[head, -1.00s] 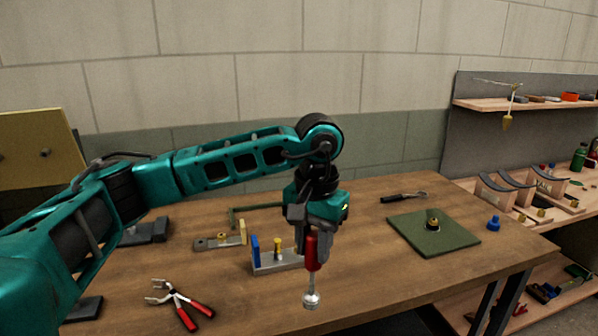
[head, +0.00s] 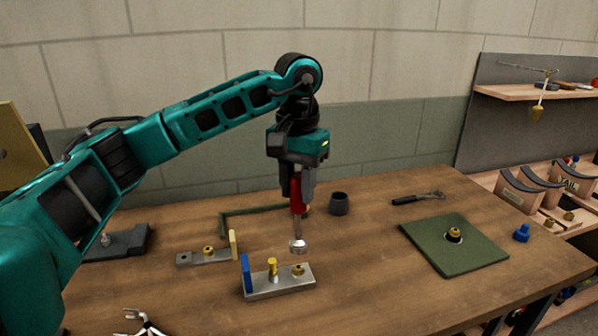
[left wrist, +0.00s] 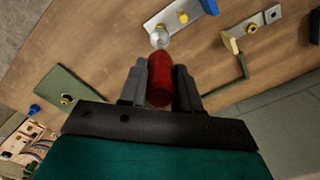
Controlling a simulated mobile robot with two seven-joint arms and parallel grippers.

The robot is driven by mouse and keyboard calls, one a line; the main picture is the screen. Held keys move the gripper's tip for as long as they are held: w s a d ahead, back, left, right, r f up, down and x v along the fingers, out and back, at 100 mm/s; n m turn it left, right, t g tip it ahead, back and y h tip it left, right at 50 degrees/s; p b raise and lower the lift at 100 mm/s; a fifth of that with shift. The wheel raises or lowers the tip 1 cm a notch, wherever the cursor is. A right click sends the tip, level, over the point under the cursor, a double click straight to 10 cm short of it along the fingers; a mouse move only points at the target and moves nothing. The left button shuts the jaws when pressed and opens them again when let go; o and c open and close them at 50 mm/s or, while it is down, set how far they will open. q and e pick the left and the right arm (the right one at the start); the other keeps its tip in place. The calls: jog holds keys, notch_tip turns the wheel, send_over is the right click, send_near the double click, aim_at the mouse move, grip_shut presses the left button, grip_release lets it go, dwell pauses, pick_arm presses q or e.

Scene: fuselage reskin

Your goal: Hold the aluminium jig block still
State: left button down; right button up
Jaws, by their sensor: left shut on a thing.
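The aluminium jig block (head: 286,286), a silver bar with a blue upright at its left end and brass fittings on top, lies on the wooden table. It also shows at the top of the left wrist view (left wrist: 160,24). My left gripper (head: 298,188) is shut on the red handle of a tool (head: 297,200), which points down. The tool's round silver tip (left wrist: 159,40) appears close to the block's right end. I cannot tell whether it touches. No gripper holds the jig block. My right gripper is out of view.
A grey bar with a cream upright (head: 207,256) lies left of the block. A dark cup (head: 339,205) stands behind. A green mat (head: 455,258) with a brass fitting and a blue piece (head: 522,233) lie right. Pliers (head: 142,325) lie front left. The table's front right is clear.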

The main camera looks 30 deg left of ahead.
aim_at(298, 207)
pick_arm(q)
jog(key=shift+w+a, duration=0.15)
jog(key=shift+w, duration=0.1)
jog(key=shift+s+r, duration=0.1)
jog(key=shift+f+b, duration=1.45)
jog(key=shift+f, duration=1.05)
